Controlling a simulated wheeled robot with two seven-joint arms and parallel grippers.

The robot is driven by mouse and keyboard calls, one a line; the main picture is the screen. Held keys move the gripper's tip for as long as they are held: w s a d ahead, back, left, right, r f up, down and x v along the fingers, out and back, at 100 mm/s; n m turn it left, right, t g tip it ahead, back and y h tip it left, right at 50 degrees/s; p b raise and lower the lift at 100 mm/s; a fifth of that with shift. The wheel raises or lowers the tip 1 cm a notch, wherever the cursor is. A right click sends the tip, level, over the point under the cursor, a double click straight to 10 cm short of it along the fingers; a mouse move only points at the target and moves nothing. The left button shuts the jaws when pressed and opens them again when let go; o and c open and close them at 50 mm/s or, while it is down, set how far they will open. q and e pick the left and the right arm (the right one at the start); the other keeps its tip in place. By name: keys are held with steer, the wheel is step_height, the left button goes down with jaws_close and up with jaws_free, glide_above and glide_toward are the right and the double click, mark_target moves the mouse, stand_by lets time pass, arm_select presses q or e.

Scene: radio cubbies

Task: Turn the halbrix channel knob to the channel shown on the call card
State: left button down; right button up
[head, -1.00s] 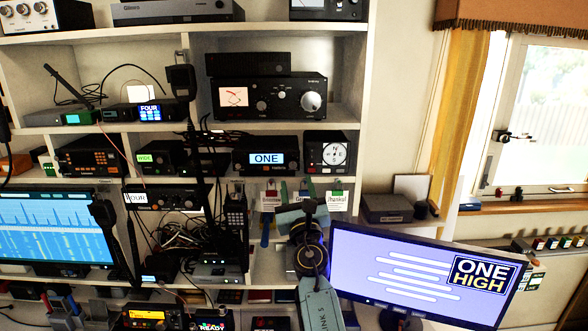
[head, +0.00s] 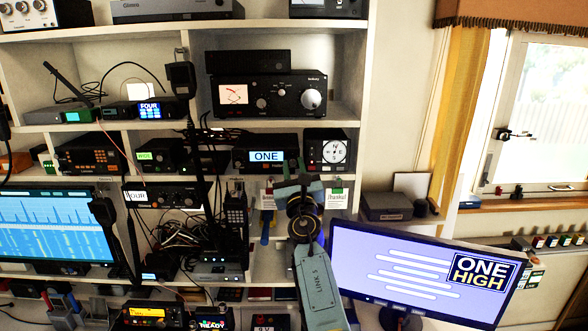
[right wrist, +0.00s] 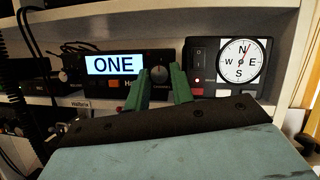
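The halbrix radio (head: 266,156) sits on the middle shelf, its lit display reading ONE. In the right wrist view the same display (right wrist: 113,65) reads ONE, with the channel knob (right wrist: 159,73) at its right. My right gripper (head: 300,180) is raised just below the radio's right end in the head view. In the right wrist view its two green fingers (right wrist: 163,82) are apart, with the knob showing between their tips. Contact with the knob cannot be told. A card reading ONE HIGH (head: 476,272) shows on the monitor. My left gripper is not in view.
A compass-faced unit (head: 327,150) stands close to the right of the radio, and also shows in the right wrist view (right wrist: 228,67). A large black radio (head: 269,97) is on the shelf above. Hanging tags (head: 337,198) and the monitor (head: 400,262) flank my right arm.

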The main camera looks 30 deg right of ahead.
steer(key=shift+c, duration=1.1)
